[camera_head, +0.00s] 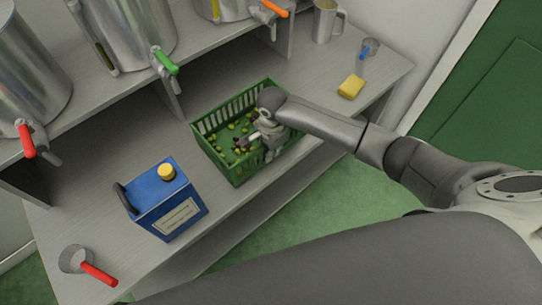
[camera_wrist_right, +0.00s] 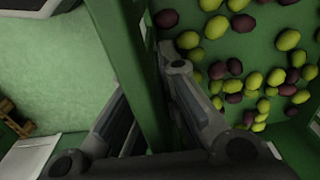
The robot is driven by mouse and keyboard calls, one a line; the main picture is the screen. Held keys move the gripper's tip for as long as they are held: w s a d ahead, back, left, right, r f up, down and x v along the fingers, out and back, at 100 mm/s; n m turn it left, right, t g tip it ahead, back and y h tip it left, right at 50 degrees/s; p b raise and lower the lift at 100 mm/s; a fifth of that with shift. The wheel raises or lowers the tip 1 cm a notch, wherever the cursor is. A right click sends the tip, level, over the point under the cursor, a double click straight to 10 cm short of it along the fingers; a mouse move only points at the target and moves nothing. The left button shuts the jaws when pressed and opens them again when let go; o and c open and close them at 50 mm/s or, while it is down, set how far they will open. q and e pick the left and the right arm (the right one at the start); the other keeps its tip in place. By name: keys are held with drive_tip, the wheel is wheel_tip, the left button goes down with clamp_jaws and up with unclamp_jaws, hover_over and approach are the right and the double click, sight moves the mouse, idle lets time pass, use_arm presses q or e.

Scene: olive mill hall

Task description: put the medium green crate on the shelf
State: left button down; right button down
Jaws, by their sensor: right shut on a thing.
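The green crate (camera_head: 240,172) with slatted walls holds several green and dark olives. It appears to rest upright on the grey lower shelf (camera_head: 330,82), close to its front edge; whether it touches all round cannot be told. My right gripper (camera_head: 268,138) reaches in from the right and is shut on the crate's near right wall. In the right wrist view, the fingers (camera_wrist_right: 148,85) are on either side of the green crate wall (camera_wrist_right: 139,60), with olives on the right and the green floor on the left. My left gripper is not in view.
A blue canister (camera_head: 165,205) stands left of the crate. A red-handled pan (camera_head: 85,264) lies at the front left. A yellow sponge (camera_head: 351,87), blue-handled scoop (camera_head: 369,47) and metal jug (camera_head: 325,20) are at the right. Steel tanks (camera_head: 130,35) with taps stand above, behind.

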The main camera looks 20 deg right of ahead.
drive_tip(key=shift+f, duration=1.3)
drive_tip(key=shift+f, duration=0.15)
drive_tip(key=c, duration=1.6)
unclamp_jaws()
drive_tip(key=shift+s, duration=0.1)
drive_tip(key=shift+c, duration=0.2)
